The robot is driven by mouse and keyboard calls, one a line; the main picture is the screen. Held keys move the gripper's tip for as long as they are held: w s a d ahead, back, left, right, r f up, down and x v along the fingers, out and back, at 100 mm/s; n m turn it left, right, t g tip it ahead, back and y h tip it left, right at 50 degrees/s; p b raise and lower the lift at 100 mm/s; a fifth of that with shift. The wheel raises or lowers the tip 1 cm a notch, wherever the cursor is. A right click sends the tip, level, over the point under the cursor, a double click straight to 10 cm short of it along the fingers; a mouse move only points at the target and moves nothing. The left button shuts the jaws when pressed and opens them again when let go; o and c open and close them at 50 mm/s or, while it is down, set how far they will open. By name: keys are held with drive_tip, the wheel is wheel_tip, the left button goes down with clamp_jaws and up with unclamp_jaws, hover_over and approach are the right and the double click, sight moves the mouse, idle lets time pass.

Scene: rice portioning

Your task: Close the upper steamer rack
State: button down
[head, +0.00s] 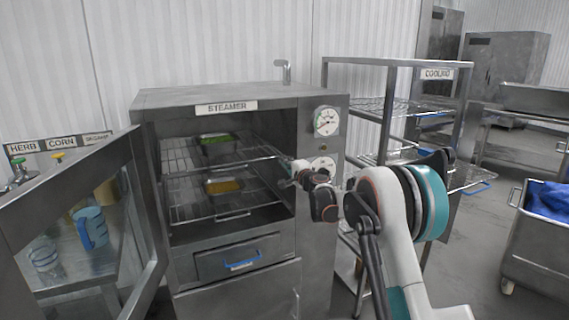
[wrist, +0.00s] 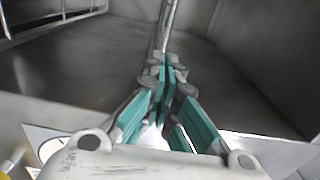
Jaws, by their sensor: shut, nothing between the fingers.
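The upper steamer rack (head: 180,160) is a wire shelf in the open cavity of the grey steamer (head: 215,97). Its front edge reaches toward the front opening, and a metal pan with green contents (head: 215,143) sits on it. My gripper (head: 287,172) is at the right side of the opening, close to the rack's front right corner. I cannot tell whether it touches the rack. In the wrist view my gripper (wrist: 166,75) has its teal-padded fingers together, with nothing between them. A metal bar (wrist: 171,20) runs beyond the fingertips.
A lower rack (head: 190,213) with a pan of orange contents (head: 223,187) is below. The steamer's glass door (head: 150,225) stands open at left. A drawer with a blue handle (head: 242,265) is beneath. A cooling rack (head: 385,62) stands right of the steamer.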

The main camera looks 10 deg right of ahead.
drive_tip(key=s+a+r+n+g+p, duration=0.1)
drive_tip(key=s+r+n+g, duration=0.15)
drive_tip(key=s, duration=0.95)
drive_tip(key=s+a+r+n+g+p, duration=0.15)
drive_tip(key=s+r+n, duration=0.25)
drive_tip(key=s, duration=0.7)
drive_tip(key=s+a+r+n+g, duration=0.2)
drive_tip(key=s+r+n, duration=0.1)
drive_tip(key=s, duration=0.9)
drive_tip(key=s+d+f+n+g+h, duration=0.1)
drive_tip(key=s+d+f, duration=0.1)
drive_tip(key=s, duration=0.8)
drive_tip(key=s+d+f+n+g+h, duration=0.2)
drive_tip(key=s+f, duration=0.3)
drive_tip(key=s, duration=0.5)
drive_tip(key=s+d+f+n+g+h, duration=0.1)
drive_tip(key=s+d+f, duration=0.3)
drive_tip(key=s, duration=0.7)
drive_tip(key=shift+d+f+n+h, duration=0.15)
drive_tip(key=shift+d+n+h, duration=0.05)
drive_tip(key=shift+n+h, duration=0.4)
drive_tip(key=shift+s+a, duration=0.1)
